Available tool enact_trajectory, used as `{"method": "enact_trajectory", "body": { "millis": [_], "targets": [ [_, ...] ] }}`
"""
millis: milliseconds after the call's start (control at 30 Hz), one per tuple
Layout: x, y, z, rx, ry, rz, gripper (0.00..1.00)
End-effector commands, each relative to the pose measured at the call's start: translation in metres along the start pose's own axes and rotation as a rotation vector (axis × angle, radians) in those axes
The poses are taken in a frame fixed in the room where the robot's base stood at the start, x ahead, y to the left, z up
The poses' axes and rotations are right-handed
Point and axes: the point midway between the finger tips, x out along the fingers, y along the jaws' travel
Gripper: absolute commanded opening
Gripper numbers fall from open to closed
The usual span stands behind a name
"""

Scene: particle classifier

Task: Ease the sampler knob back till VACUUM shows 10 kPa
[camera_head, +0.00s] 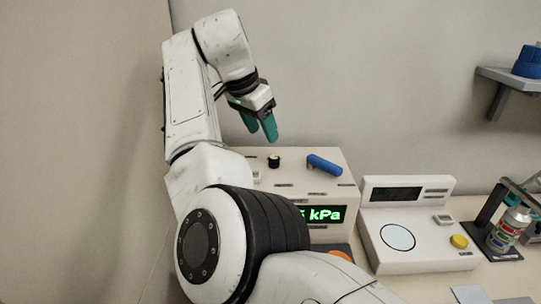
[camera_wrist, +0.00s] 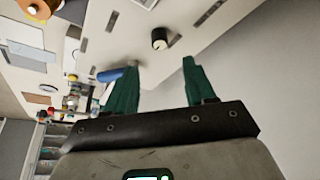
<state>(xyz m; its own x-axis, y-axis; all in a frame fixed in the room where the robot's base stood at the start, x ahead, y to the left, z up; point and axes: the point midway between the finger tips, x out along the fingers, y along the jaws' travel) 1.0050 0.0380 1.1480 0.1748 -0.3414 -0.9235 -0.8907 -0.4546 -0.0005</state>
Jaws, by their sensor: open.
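A beige instrument box (camera_head: 333,183) stands behind my arm. A small black knob (camera_head: 274,161) with a pale cap is on its top; it also shows in the wrist view (camera_wrist: 159,38). A blue handle (camera_head: 324,165) lies to its right. Labels are too small to read, so I cannot tell which control is the sampler knob. The green display (camera_head: 324,214) reads "kPa"; my arm hides most of the number before it. My gripper (camera_head: 262,133), with green fingers, is open and empty above the box, apart from the black knob. In the wrist view the knob is beyond the fingertips (camera_wrist: 161,63).
A white device (camera_head: 401,261) with a round plate and a yellow button (camera_head: 459,242) stands to the right. An orange knob (camera_head: 341,256) is partly hidden low on the box. A wall shelf (camera_head: 508,80) is at upper right.

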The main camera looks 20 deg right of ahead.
Motion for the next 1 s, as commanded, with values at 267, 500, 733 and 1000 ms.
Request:
{"method": "enact_trajectory", "body": {
  "millis": [267,500,733,1000],
  "targets": [
    [0.051,0.001,0.000,0.000,-0.002,0.004,0.54],
    [0.084,0.001,0.000,0.000,-0.001,0.002,0.54],
    [0.094,0.001,0.000,0.001,-0.001,0.001,0.54],
    [0.094,0.001,0.000,0.001,-0.001,0.001,0.50]
  ]
}}
